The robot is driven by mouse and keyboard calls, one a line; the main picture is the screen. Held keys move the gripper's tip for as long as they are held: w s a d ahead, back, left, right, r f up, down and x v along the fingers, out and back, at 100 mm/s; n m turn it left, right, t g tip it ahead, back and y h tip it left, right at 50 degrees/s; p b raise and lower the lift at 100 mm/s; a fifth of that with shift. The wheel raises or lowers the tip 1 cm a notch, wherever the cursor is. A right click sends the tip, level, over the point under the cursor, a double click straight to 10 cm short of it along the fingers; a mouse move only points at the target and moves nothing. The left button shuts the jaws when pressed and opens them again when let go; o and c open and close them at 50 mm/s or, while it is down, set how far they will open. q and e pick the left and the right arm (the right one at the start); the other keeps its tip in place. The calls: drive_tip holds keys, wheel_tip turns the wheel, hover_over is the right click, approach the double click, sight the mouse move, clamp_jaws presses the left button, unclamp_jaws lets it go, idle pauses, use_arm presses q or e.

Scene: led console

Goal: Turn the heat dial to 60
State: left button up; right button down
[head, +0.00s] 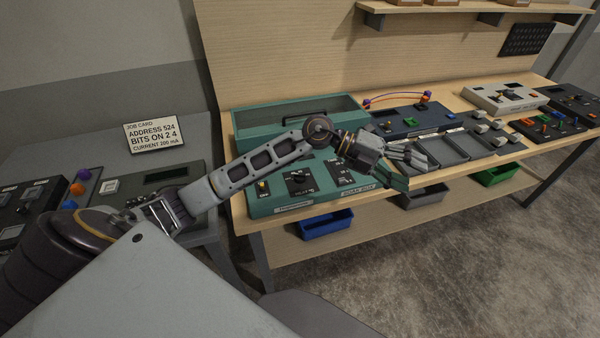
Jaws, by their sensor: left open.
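A teal box (268,208) with a lidded-looking upper part stands at the left end of the wooden bench. Its sloped front has two black dial panels, a left one (300,184) and a right one (341,172). The print is too small to tell which is the heat dial or where it points. My left gripper (420,158) is open and empty, just right of the box's front and above the grey trays. My left arm crosses over the box and hides part of its front. My right gripper is not in view.
Grey trays (466,147) lie right of the box, with consoles (505,98) beyond. A blue bin (326,224) and a green bin (496,174) sit on the shelf below. A job card (152,134) stands on the grey desk at left.

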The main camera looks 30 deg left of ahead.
use_arm(q)
drive_tip(key=w+a+f+m+g+y, duration=0.1)
drive_tip(key=a+f+g+y, duration=0.1)
drive_tip(key=a+f+y, duration=0.35)
drive_tip(key=n+g+y, duration=0.1)
drive_tip(key=n+y, duration=0.3)
drive_tip(key=y, duration=0.6)
hover_over(300, 176)
drive_tip(key=shift+w+a+r, duration=0.2)
drive_tip(key=shift+a+r, duration=0.05)
drive_tip(key=shift+r, duration=0.15)
drive_tip(key=shift+f, duration=0.15)
drive_tip(key=shift+f+p, duration=1.1)
drive_tip(key=shift+f, duration=5.7)
